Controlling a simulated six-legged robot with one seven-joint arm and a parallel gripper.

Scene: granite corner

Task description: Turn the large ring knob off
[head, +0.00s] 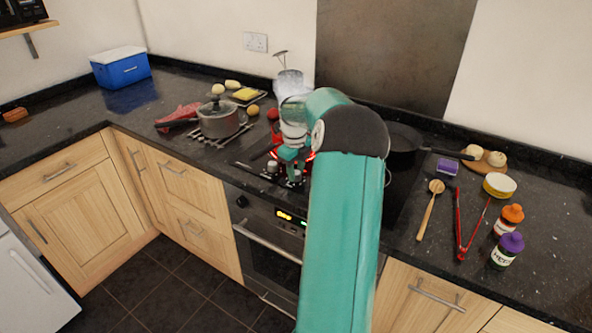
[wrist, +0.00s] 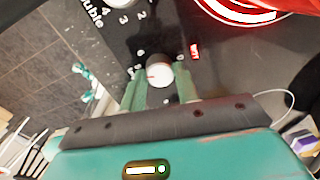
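In the wrist view, a round white knob (wrist: 159,72) with a small red mark stands on the black hob between my fingertips. My gripper (wrist: 160,78) is open, with one finger on each side of the knob and small gaps showing. Another white knob (wrist: 92,4) is partly cut off at the upper left, beside printed numbers. A glowing red cooking ring (wrist: 238,12) and a small lit red indicator (wrist: 195,51) lie beyond. In the head view, my gripper (head: 288,170) is low over the hob's front knobs, and my arm hides much of the hob.
A lidded pot (head: 219,119) and a red cloth (head: 178,115) are left of my gripper. A black pan (head: 402,146) is to its right. A wooden spoon (head: 430,208), red tongs (head: 460,225) and bottles (head: 508,250) lie farther right. The oven (head: 265,250) front is below.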

